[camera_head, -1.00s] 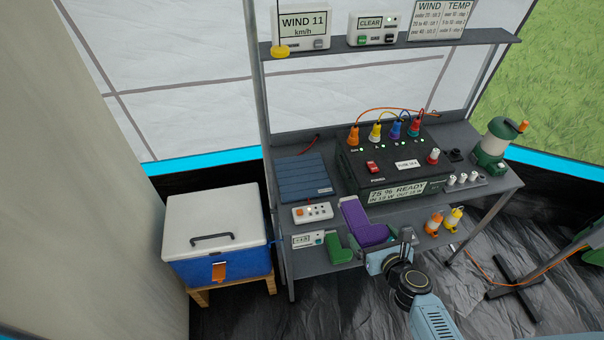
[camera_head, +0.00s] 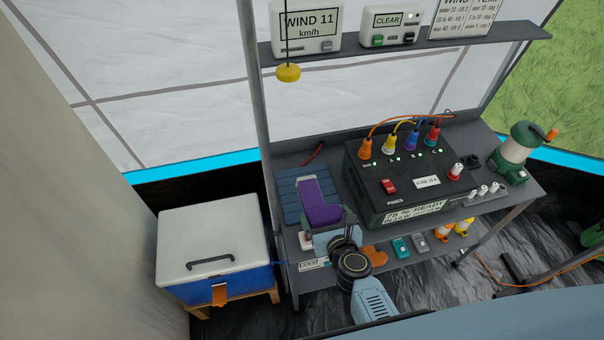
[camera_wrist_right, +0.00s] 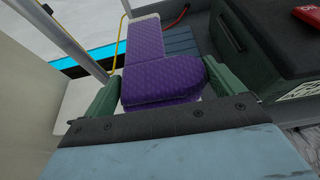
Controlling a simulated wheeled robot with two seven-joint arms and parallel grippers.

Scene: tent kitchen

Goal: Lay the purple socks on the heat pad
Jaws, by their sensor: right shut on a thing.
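The purple socks (camera_head: 318,203) are held by my right gripper (camera_head: 328,226), with the pale cuff end pointing away toward the back of the table. In the right wrist view the socks (camera_wrist_right: 150,50) show between the two fingers of the gripper (camera_wrist_right: 163,88), which is shut on them. The blue ribbed heat pad (camera_head: 287,188) lies on the table's left end. The socks cover part of it in the head view, and its ribs (camera_wrist_right: 181,42) show beyond them in the wrist view. I cannot tell whether the socks touch the pad. My left gripper is not in view.
A black power box (camera_head: 400,175) with coloured plugs stands right of the pad. A small white control box (camera_head: 306,240) is mostly hidden by my gripper. A lower shelf holds an orange item (camera_head: 375,256) and small devices. A white-and-blue cooler (camera_head: 212,245) stands at left.

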